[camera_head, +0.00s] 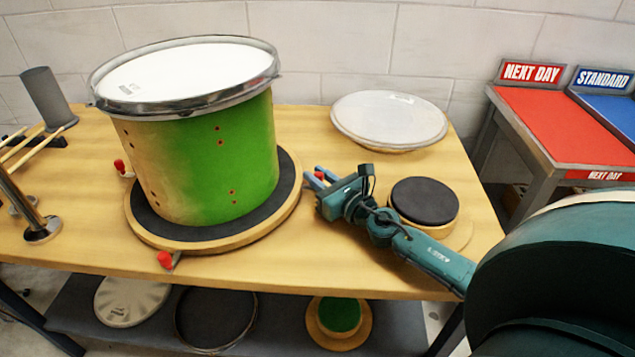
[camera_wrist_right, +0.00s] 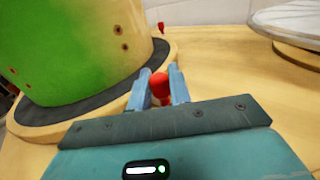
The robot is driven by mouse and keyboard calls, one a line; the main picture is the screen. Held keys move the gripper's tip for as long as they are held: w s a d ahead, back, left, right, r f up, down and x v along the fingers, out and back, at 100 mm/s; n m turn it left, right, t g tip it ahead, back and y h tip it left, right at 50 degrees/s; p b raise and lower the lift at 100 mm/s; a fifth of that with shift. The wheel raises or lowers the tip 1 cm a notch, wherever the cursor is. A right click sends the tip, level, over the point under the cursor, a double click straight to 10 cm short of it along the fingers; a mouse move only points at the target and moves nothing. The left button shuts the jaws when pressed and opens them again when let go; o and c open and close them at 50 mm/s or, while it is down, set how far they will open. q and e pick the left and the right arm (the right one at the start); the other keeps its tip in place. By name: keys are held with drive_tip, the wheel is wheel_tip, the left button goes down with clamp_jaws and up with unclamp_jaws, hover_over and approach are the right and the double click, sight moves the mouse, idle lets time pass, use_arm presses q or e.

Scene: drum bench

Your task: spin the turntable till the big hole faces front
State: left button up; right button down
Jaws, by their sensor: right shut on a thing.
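The drum (camera_head: 215,160), green fading to tan with a white head and a metal hoop, stands upright on the turntable (camera_head: 215,243), a wooden disc with a dark top. Small holes show on the drum's near side; no big hole shows. Red knobs stick out at the turntable's edge: a front knob (camera_head: 165,260) and a left knob (camera_head: 120,166). My right gripper (camera_head: 315,180) is at the turntable's right edge, shut on a red knob (camera_wrist_right: 160,84), which shows between its fingers in the wrist view. My left gripper is not in view.
A white drumhead (camera_head: 389,119) lies behind. Drumsticks (camera_head: 20,145) and a grey cylinder (camera_head: 48,98) are at the left. The bench front (camera_head: 290,277) is clear.

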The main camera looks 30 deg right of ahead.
drive_tip(key=shift+w+d, duration=0.1)
drive_tip(key=shift+d, duration=0.05)
idle(0.3)
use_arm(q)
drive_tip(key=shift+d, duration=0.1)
use_arm(e)
drive_tip(key=c, duration=1.3)
unclamp_jaws()
drive_tip(key=shift+c, duration=0.2)
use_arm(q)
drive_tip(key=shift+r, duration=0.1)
use_arm(e)
drive_tip(key=shift+r, duration=0.1)
